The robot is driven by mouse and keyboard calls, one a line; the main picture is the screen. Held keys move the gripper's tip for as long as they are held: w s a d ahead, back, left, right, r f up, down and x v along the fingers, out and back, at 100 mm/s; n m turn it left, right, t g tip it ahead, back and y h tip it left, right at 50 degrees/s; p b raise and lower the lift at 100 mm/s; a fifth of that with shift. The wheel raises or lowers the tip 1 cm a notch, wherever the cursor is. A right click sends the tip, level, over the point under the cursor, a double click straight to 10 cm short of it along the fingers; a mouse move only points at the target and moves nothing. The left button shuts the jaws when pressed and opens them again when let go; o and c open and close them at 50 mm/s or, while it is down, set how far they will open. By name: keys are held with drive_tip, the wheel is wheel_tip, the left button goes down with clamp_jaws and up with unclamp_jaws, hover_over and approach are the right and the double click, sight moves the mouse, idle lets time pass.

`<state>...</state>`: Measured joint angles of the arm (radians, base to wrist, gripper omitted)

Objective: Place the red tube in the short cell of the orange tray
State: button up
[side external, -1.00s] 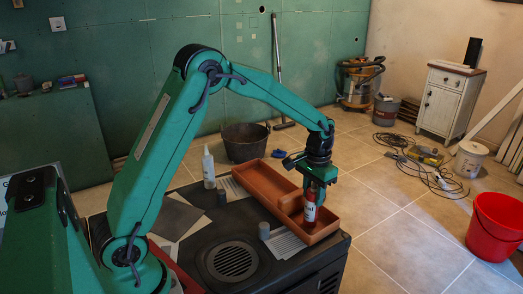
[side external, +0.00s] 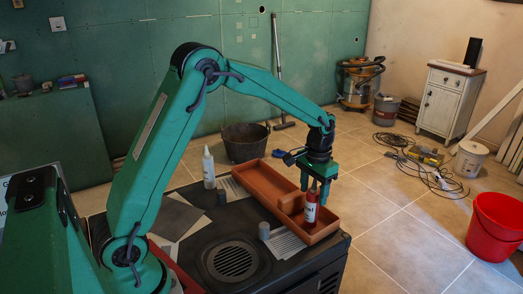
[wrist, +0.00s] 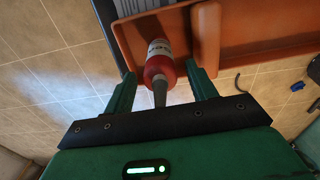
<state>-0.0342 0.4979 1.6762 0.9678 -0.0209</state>
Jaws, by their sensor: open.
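The red tube (side external: 311,212), with a white label and a dark pointed nozzle, stands upright in the near, short cell of the orange tray (side external: 262,190). In the wrist view the red tube (wrist: 160,62) is beside the tray's divider (wrist: 206,38), with the longer cell on the divider's other side. My gripper (side external: 315,189) is open and empty just above the tube's body. In the wrist view my gripper (wrist: 160,72) has one finger on each side of the nozzle, apart from it. The tube's base is hidden in the side view.
The tray lies on a dark bench (side external: 275,265). A white bottle (side external: 208,168) and small grey cylinders (side external: 264,231) stand near it. Paper sheets lie beside the tray. A dark bucket (side external: 245,141) and a red bucket (side external: 494,228) are on the floor.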

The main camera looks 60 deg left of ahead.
wheel_tip(320, 180, up, 11)
drive_tip(key=shift+f, duration=0.1)
idle(0.4)
idle(0.5)
drive_tip(key=s+d+r+t, duration=0.1)
drive_tip(key=s+r, duration=0.2)
drive_tip(key=s, duration=0.4)
drive_tip(key=s+r+t, duration=0.2)
drive_tip(key=s+r, duration=0.2)
drive_tip(key=s, duration=0.2)
drive_tip(key=s+f+t, duration=0.2)
drive_tip(key=s+f, duration=0.1)
drive_tip(key=s, duration=1)
drive_tip(key=shift+d+f+m+t, duration=0.2)
drive_tip(key=shift+d+m+t, duration=0.1)
drive_tip(key=shift+d, duration=0.05)
